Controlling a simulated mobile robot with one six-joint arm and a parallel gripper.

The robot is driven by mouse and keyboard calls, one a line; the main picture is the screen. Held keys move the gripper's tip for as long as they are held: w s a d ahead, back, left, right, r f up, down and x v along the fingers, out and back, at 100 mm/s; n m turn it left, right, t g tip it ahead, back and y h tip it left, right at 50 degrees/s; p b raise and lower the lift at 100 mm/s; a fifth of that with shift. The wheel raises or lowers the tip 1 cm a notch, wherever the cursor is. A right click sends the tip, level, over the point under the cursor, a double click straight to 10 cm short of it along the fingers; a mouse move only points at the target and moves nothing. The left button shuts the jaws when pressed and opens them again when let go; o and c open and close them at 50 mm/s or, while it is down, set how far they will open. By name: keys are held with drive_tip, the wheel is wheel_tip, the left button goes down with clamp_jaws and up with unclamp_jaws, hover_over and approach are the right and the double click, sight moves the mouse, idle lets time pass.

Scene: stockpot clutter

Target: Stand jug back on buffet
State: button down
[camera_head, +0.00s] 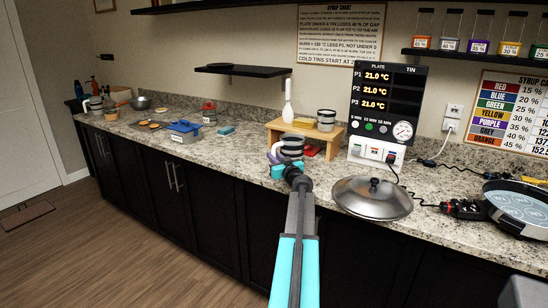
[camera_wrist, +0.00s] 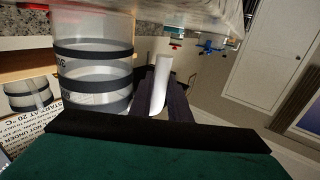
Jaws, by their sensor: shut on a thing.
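The clear jug (camera_head: 291,146) with dark bands shows over the granite counter (camera_head: 240,166), in front of a small wooden stand. It looks roughly upright in the head view. I cannot tell whether its base touches the counter, since my arm hides its lower part. In the wrist view the jug (camera_wrist: 93,75) fills the left side, and its white handle (camera_wrist: 161,82) sits between the dark fingers. My gripper (camera_head: 278,160) is shut on that handle, and the fingers also show in the wrist view (camera_wrist: 163,97).
The wooden stand (camera_head: 330,132) holds another banded vessel (camera_head: 326,119). A domed metal lid (camera_head: 372,197) lies to the right, near the counter's front edge. A temperature panel (camera_head: 386,105) stands behind.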

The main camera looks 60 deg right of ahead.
drive_tip(key=shift+f+b, duration=0.15)
drive_tip(key=shift+b, duration=0.2)
drive_tip(key=c, duration=1.7)
unclamp_jaws()
drive_tip(key=shift+o, duration=0.2)
drive_tip(key=shift+r+p, duration=0.25)
drive_tip(key=shift+p, duration=0.2)
drive_tip(key=shift+s+a+f, duration=0.2)
drive_tip(key=shift+s+a, duration=0.05)
drive_tip(key=shift+s, duration=0.05)
drive_tip(key=b+v, duration=0.3)
drive_tip(key=v, duration=0.8)
drive_tip(key=shift+s, duration=0.15)
